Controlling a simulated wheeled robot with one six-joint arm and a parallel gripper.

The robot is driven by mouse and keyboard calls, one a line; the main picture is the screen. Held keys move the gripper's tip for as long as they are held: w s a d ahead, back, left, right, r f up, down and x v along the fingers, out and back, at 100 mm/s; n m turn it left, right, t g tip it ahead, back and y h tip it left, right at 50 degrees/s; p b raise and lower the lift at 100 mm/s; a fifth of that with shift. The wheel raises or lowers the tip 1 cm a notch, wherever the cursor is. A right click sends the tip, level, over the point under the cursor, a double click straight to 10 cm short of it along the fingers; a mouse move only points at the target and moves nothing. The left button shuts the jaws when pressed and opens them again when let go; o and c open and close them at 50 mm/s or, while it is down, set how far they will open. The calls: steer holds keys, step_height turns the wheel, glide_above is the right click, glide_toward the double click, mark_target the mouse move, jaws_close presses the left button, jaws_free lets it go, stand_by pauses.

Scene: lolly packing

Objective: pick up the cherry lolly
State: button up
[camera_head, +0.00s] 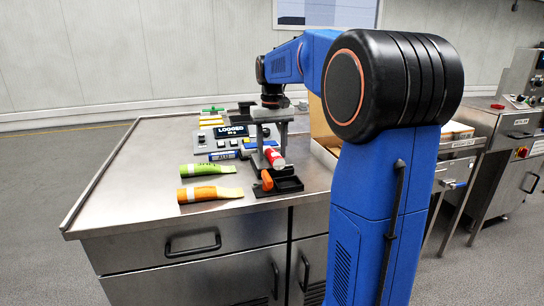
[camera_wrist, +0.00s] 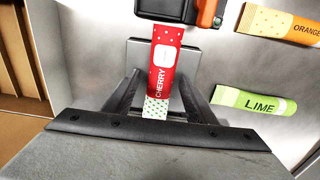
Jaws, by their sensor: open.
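The cherry lolly (camera_wrist: 164,62) is a red packet with white dots, a blank white patch and the word CHERRY. Its pale patterned end lies between the fingers of my gripper (camera_wrist: 158,92) in the wrist view. My gripper is open, with a gap on both sides of the packet. In the head view the cherry lolly (camera_head: 275,158) shows just below my gripper (camera_head: 270,143), its far end hidden by the fingers. I cannot tell the exact height between fingers and packet.
A lime lolly (camera_head: 207,169) and an orange lolly (camera_head: 211,194) lie to the left on the steel table (camera_head: 135,185).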

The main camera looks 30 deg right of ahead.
steer(key=shift+c, duration=0.4)
steer(key=c, duration=1.2)
steer(key=shift+o, duration=0.2)
steer(key=shift+r, duration=0.15)
